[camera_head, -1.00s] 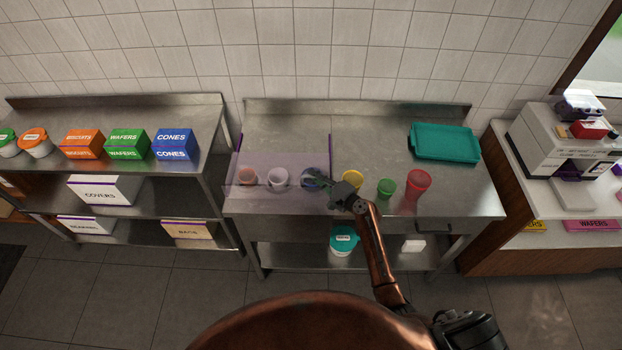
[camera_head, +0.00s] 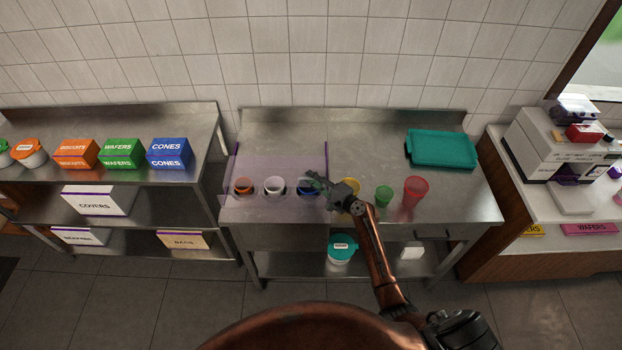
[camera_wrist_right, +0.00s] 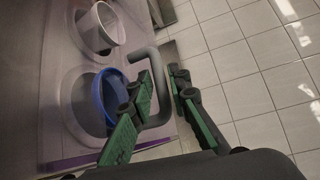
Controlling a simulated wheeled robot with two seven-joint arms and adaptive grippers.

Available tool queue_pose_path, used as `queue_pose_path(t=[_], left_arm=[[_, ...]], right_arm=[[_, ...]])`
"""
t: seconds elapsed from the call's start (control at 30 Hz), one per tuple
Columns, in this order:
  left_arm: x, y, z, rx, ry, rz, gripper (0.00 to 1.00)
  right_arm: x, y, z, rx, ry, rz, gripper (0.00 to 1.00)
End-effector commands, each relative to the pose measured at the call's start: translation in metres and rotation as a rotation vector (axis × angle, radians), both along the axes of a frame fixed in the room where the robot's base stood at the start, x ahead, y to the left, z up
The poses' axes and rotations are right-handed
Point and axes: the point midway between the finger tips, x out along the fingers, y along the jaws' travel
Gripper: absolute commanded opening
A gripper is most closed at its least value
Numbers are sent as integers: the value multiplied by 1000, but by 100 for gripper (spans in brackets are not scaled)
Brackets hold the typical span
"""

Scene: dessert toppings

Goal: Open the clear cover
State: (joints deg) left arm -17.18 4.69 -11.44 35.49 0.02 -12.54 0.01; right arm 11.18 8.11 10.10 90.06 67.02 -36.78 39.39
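The clear cover (camera_head: 284,160) is a see-through sheet with thin purple edges, at the left of the middle steel counter. An orange cup (camera_head: 243,186), a white cup (camera_head: 274,186) and a blue cup (camera_head: 308,186) show through or beside it. My right gripper (camera_head: 314,183) is near the cover's right edge, beside the blue cup. In the right wrist view, a grey U-shaped handle (camera_wrist_right: 163,80) lies between the green-padded fingers of the right gripper (camera_wrist_right: 166,84). The fingers look parted around the bar; firm contact is not visible. My left gripper is out of view.
A yellow cup (camera_head: 350,186), partly hidden by my right gripper, a green cup (camera_head: 383,196) and a red cup (camera_head: 415,190) stand to the right. A teal tray (camera_head: 441,149) lies at the back right. The counter between cover and tray is clear.

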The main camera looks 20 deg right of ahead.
Motion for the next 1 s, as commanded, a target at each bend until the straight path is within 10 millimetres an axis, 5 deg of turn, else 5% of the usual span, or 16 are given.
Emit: queue_pose_path(t=[0.5, 1.0], left_arm=[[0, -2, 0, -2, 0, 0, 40], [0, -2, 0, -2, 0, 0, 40]], right_arm=[[-87, -42, 11, -2, 2, -1, 17], [-101, -48, 13, -1, 2, -1, 19]])
